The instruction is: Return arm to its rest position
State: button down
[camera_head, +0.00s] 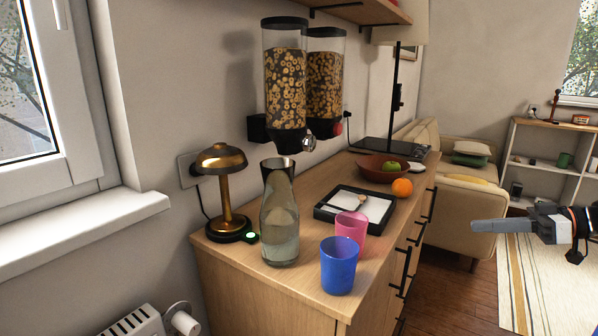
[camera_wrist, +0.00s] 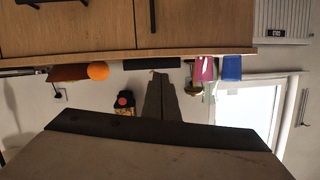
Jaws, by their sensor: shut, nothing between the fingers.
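My gripper (camera_head: 480,226) shows at the right edge of the head view, its grey fingers together and pointing left. It is empty and held in the air, to the right of the wooden cabinet (camera_head: 222,264) and clear of it. In the wrist view, which looks upside down, the dark closed fingers (camera_wrist: 160,80) stand in the middle, pointing up in the picture. Most of the arm behind the gripper lies outside the head view.
The cabinet top holds a blue cup (camera_head: 339,265), a pink cup (camera_head: 351,229), a glass carafe (camera_head: 280,220), a brass lamp (camera_head: 226,195), a black tray (camera_head: 326,211) and an orange (camera_head: 402,187). Black drawer handles stick out. Open floor and a striped rug (camera_head: 535,285) lie around the gripper.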

jog(key=s+a+f+m+g+h, duration=0.2)
jog(key=s+a+f+h, duration=0.15)
jog(key=a, duration=0.35)
jog(key=s+a+f+m+g+h, duration=0.25)
jog(key=s+a+f, duration=0.2)
jog(key=a, duration=0.25)
jog(key=s+f+m+t+h, duration=0.1)
jog(key=s+f+m+h, duration=0.1)
jog(key=s, duration=0.3)
jog(key=s+f+m+t+h, duration=0.1)
jog(key=s+f+m+h, duration=0.2)
jog(key=s+m+h, duration=0.1)
jog(key=shift+s+a+t+h, duration=0.35)
jog(key=shift+s+h, duration=0.35)
jog(key=shift+s, duration=0.6)
